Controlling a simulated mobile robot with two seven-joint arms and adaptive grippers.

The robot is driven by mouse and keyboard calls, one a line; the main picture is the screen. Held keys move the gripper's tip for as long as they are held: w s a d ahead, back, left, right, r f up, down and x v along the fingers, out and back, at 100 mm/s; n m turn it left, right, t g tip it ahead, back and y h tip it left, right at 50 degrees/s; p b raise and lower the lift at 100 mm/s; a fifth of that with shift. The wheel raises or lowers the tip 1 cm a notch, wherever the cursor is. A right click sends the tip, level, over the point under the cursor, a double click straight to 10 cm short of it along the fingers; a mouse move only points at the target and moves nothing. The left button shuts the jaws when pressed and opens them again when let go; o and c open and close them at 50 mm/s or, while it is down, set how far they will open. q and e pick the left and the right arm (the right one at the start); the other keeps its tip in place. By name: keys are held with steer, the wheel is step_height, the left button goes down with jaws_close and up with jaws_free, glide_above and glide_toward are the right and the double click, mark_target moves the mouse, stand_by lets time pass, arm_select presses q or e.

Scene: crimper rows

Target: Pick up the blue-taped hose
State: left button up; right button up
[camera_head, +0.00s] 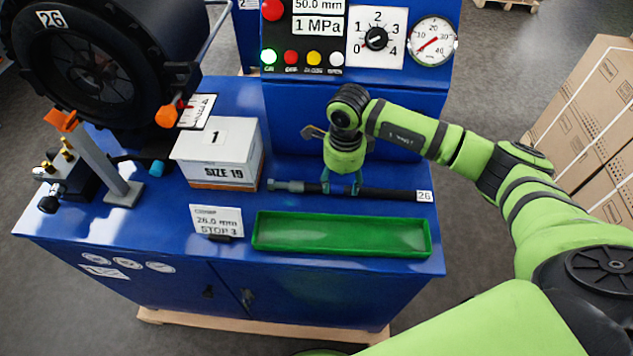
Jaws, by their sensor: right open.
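A dark hose (390,194) lies lengthwise along the blue bench top, behind the green tray. It has a grey metal fitting (290,186) at its left end and a white "26" tag (424,196) at its right end. My right gripper (341,186) points down over the hose just right of the fitting, its bluish fingertips apart and close around it. The gripper is open; whether the fingertips touch the hose cannot be told. Blue tape cannot be told apart from the fingertips, which hide part of the hose. My left gripper is not in view.
The empty green tray (340,248) sits at the bench's front edge. A white "SIZE 19" box (218,172) stands left of the hose, with a "STOP 3" card (217,220) before it. The black crimper (100,65) is at left; a gauge panel (400,75) rises behind.

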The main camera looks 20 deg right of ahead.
mark_target(338, 189)
steer(key=shift+w+a+f+p, duration=0.1)
steer(key=shift+f+p, duration=0.1)
steer(key=shift+f, duration=0.6)
steer(key=shift+a+f+p, duration=0.1)
steer(key=shift+f+p, duration=0.05)
steer(key=shift+f, duration=0.6)
jaws_close()
steer(key=shift+w+r, duration=0.1)
steer(key=shift+r, duration=0.05)
